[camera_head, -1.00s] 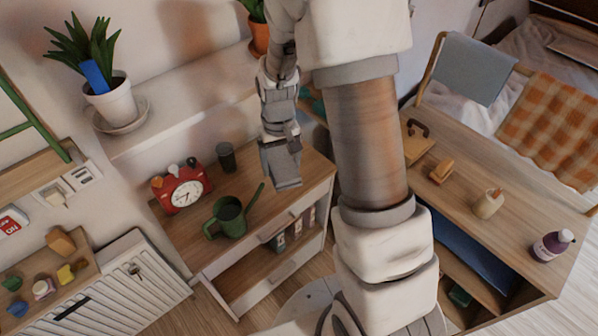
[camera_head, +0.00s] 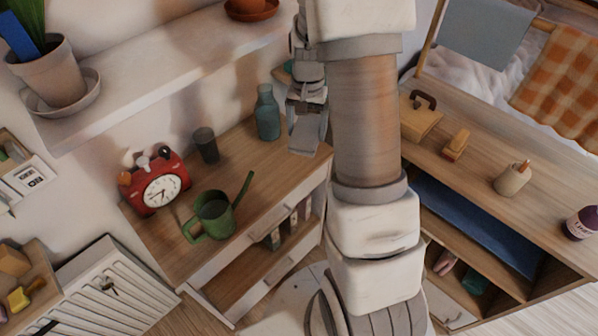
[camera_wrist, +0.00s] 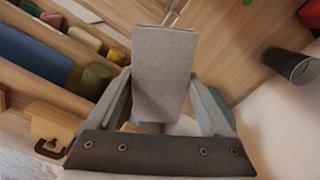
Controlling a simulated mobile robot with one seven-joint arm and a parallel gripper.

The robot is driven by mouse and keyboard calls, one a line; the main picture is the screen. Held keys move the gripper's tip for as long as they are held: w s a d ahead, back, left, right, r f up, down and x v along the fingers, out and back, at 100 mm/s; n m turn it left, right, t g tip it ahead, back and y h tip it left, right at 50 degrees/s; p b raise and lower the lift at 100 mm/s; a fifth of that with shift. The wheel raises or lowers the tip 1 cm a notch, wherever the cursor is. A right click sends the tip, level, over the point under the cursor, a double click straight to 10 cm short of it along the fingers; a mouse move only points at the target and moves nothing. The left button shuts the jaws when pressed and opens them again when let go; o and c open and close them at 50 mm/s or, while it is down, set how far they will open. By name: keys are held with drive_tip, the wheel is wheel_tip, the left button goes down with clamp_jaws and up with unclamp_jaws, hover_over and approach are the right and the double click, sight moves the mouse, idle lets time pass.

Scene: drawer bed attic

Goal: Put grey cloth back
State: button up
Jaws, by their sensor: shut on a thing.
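The grey cloth (camera_wrist: 163,75) is a flat, folded rectangle held between the two fingers of my gripper (camera_wrist: 163,110) in the wrist view. In the head view the cloth (camera_head: 306,132) hangs below my gripper (camera_head: 308,100), beside my arm and over the right end of the wooden cabinet top. Whether it touches the cabinet cannot be told. A blue-grey cloth (camera_head: 484,30) hangs over the wooden rail at the upper right, beside an orange checked cloth (camera_head: 566,85).
The cabinet top holds a red alarm clock (camera_head: 158,185), a green watering can (camera_head: 214,215), a dark cup (camera_head: 205,146) and a teal bottle (camera_head: 267,112). A white ledge (camera_head: 150,90) runs above. The right table has a wooden box (camera_head: 420,121), a brush (camera_head: 455,145) and a beige jar (camera_head: 512,179).

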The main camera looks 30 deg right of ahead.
drive_tip(key=s+d+f+m+b, duration=0.2)
drive_tip(key=d+f+m+b, duration=0.45)
drive_tip(key=d, duration=0.25)
drive_tip(key=b, duration=0.2)
hover_over(300, 163)
drive_tip(key=shift+n, duration=0.35)
wheel_tip(300, 163, down, 6)
drive_tip(key=shift+f, duration=0.1)
drive_tip(key=shift+a+f+b, duration=0.1)
drive_tip(key=shift+f+b, duration=0.5)
drive_tip(key=shift+f, duration=1.45)
drive_tip(key=shift+f, duration=0.2)
drive_tip(key=o, duration=1)
drive_tip(key=shift+r, duration=0.1)
